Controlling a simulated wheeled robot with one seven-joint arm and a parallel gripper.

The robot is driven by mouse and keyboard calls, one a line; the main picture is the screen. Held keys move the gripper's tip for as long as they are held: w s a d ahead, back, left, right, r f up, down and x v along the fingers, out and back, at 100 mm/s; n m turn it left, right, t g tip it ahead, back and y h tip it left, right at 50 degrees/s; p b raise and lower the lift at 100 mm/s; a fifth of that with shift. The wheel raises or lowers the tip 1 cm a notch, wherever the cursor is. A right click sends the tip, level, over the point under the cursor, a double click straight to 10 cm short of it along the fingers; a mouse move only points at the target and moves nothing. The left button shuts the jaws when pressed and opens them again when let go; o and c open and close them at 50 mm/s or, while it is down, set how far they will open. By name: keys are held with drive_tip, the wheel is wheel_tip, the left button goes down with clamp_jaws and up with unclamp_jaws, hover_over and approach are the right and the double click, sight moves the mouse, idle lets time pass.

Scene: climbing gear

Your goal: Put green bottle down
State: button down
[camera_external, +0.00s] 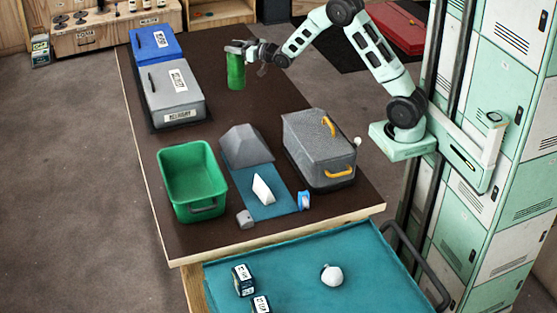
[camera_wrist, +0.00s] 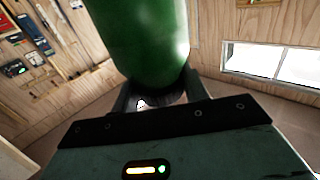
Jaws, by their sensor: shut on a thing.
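The green bottle (camera_external: 236,71) is upright in the external view, near the far end of the dark table (camera_external: 222,120). My gripper (camera_external: 250,50) is shut on the bottle near its top, reaching in from the right. I cannot tell for sure whether the bottle's bottom touches the table or hangs above it. In the wrist view the bottle (camera_wrist: 140,40) fills the upper middle, between the dark fingers of my gripper (camera_wrist: 158,98), which are partly hidden behind the wrist housing.
A blue box (camera_external: 155,45) and a grey box (camera_external: 175,90) stand left of the bottle. A green bin (camera_external: 190,172), a grey wedge (camera_external: 246,146) and a grey case (camera_external: 318,140) stand nearer the front. Table around the bottle is clear. A teal surface (camera_external: 380,275) adjoins the front.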

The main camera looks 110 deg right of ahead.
sight(237, 80)
wheel_tip(237, 80, down, 15)
drive_tip(key=shift+r+p, duration=0.1)
drive_tip(key=shift+p, duration=0.75)
drive_tip(key=shift+f, duration=0.25)
drive_tip(key=c, duration=0.7)
unclamp_jaws()
drive_tip(key=shift+s, duration=0.1)
drive_tip(key=shift+c, duration=0.2)
drive_tip(key=shift+r, duration=0.1)
